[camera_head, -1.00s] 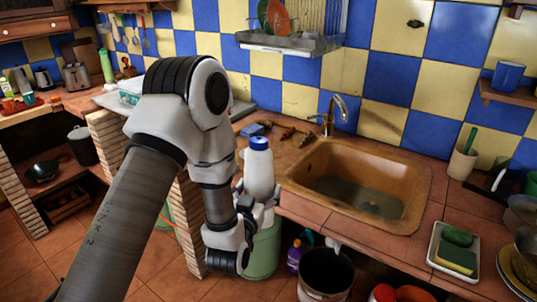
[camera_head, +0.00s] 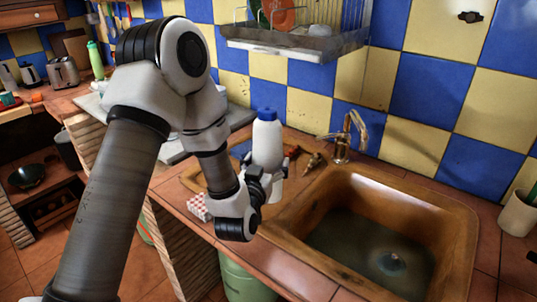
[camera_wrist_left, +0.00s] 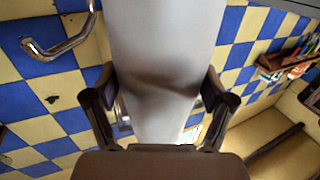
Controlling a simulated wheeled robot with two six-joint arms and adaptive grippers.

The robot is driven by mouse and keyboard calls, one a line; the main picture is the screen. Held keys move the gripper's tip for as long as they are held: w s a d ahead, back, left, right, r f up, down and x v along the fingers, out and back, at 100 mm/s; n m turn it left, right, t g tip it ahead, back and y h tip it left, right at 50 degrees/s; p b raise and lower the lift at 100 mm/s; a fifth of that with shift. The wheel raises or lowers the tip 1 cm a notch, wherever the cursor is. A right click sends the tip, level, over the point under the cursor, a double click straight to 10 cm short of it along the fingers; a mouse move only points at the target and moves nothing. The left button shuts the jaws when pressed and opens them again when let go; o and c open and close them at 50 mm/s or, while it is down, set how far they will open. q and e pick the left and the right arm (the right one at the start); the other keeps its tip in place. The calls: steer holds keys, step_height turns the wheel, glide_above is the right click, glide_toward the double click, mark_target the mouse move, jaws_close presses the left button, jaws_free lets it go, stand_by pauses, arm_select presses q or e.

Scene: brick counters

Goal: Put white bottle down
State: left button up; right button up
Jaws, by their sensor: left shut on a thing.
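The white bottle (camera_head: 267,143) with a blue cap stands upright in the head view, over the counter strip left of the sink. My left gripper (camera_head: 262,187) is shut around its lower part. In the left wrist view the white bottle (camera_wrist_left: 165,70) fills the middle, with a dark finger of my left gripper (camera_wrist_left: 160,110) on each side. The bottle's base is partly hidden by the gripper, so I cannot tell whether it touches the counter (camera_head: 276,208). My right gripper is not in view.
The sink (camera_head: 455,215) with murky water lies just right of the bottle, with a tap (camera_head: 342,140) behind it. A red-and-white checked item (camera_head: 198,207) is at the counter's left edge. A dish rack (camera_head: 295,42) hangs above. A green bin (camera_head: 245,283) stands below.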

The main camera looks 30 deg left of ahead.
arm_select(q)
steer(key=w+a+f+p, duration=0.2)
steer(key=w+a+f, duration=0.2)
steer(key=w+a, duration=0.4)
steer(key=shift+w+f+p, duration=0.2)
steer(key=shift+w+p, duration=0.2)
steer(key=shift+w, duration=0.85)
steer(key=o, duration=1)
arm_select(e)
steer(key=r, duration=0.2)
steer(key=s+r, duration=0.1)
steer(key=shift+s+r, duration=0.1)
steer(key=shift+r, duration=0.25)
arm_select(q)
steer(key=shift+r, duration=0.1)
steer(key=b+v, duration=0.1)
steer(key=v, duration=1.1)
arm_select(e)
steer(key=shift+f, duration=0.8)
